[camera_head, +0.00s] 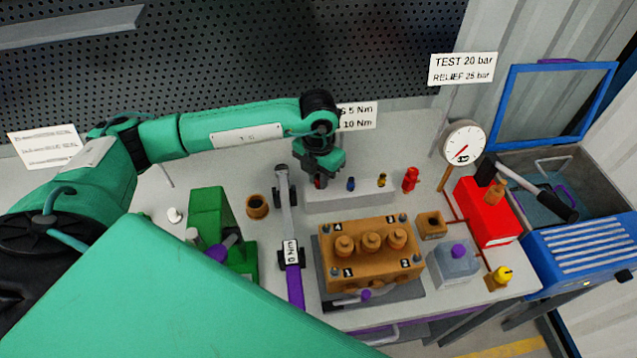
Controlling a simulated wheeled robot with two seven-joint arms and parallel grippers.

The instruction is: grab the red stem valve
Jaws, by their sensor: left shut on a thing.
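The red stem valve (319,183) shows only as a small red patch at the left end of a light grey rack (350,199). My left gripper (319,177) points down over it and is shut on it. The fingers hide most of the valve, and I cannot tell whether it is clear of the rack. A blue-stem piece (351,184) and a yellow-stem piece (382,180) stand upright in the same rack, to the right of my gripper. My right gripper is not in view.
A larger red fitting (410,179) stands right of the rack. A brown pump block (370,253) sits in front, with a torque wrench (288,220) to its left. A gauge (463,143) rises over a red box (486,212) at right. A green fixture (213,215) stands at left.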

